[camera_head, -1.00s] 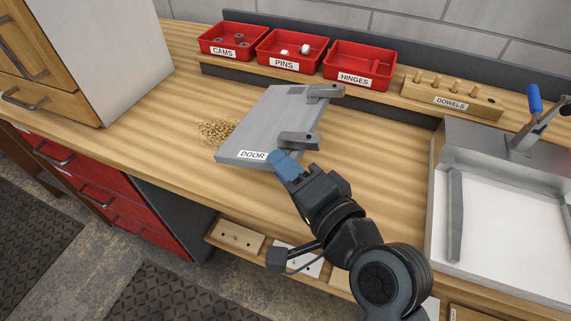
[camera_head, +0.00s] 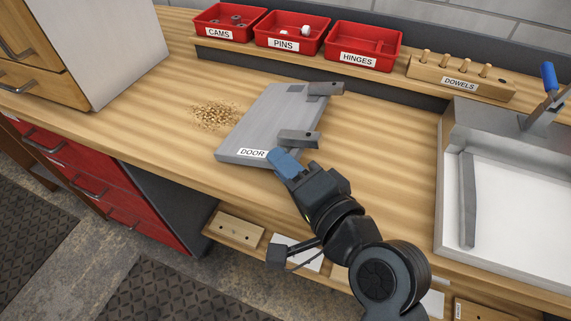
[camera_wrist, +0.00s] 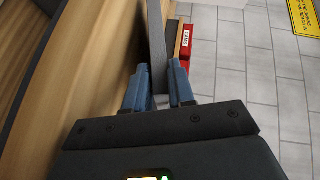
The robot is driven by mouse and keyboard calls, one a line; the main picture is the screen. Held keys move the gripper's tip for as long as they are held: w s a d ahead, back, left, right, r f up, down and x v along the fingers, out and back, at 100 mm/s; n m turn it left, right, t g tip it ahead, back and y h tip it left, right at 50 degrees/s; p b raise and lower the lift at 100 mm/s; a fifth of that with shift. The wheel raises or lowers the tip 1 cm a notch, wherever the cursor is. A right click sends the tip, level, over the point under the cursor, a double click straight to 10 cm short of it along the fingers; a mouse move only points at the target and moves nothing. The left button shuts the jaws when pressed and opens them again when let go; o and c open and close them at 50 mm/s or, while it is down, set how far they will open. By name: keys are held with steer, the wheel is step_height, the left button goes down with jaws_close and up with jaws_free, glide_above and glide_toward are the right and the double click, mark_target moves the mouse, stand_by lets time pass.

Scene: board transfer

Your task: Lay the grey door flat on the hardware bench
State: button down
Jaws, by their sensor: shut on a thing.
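The grey door (camera_head: 268,115) is a panel with a "DOOR" label on its near edge and two grey hinges on its right side. In the head view it is over the bench (camera_head: 375,170), face up and close to flat. My gripper (camera_head: 280,160) is shut on its near right edge. In the wrist view, the door (camera_wrist: 157,45) shows edge-on between the two blue fingertips (camera_wrist: 158,85). One finger is on the bench side of the door, so that edge looks slightly above the wood. Whether the far edge touches the bench is not clear.
A patch of sawdust (camera_head: 212,115) lies left of the door. Red bins (camera_head: 292,38) and a dowel block (camera_head: 455,80) stand on the back ledge. A metal-framed white tray (camera_head: 520,200) is at right. Bare bench lies between the door and tray.

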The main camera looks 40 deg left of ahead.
steer(key=c, duration=0.9)
jaws_free()
steer(key=shift+f, duration=0.1)
steer(key=shift+f, duration=0.1)
steer(key=shift+r+p, duration=0.25)
steer(key=shift+p, duration=0.15)
steer(key=shift+r+p, duration=0.1)
steer(key=shift+p, duration=0.6)
steer(key=g+h+p, duration=0.1)
steer(key=h+p, duration=0.2)
steer(key=p, duration=0.7)
steer(key=shift+s+d+r, duration=0.1)
steer(key=shift+d+r, duration=0.05)
steer(key=g+h, duration=0.1)
steer(key=h, duration=0.1)
steer(key=g+h, duration=0.1)
steer(key=h, duration=0.1)
steer(key=shift+d+r+h, duration=0.15)
steer(key=shift+r+h, duration=0.05)
steer(key=shift+h, duration=0.2)
steer(key=shift+s+d+g+h, duration=0.1)
steer(key=shift+d+g+h, duration=0.15)
steer(key=shift+h, duration=0.55)
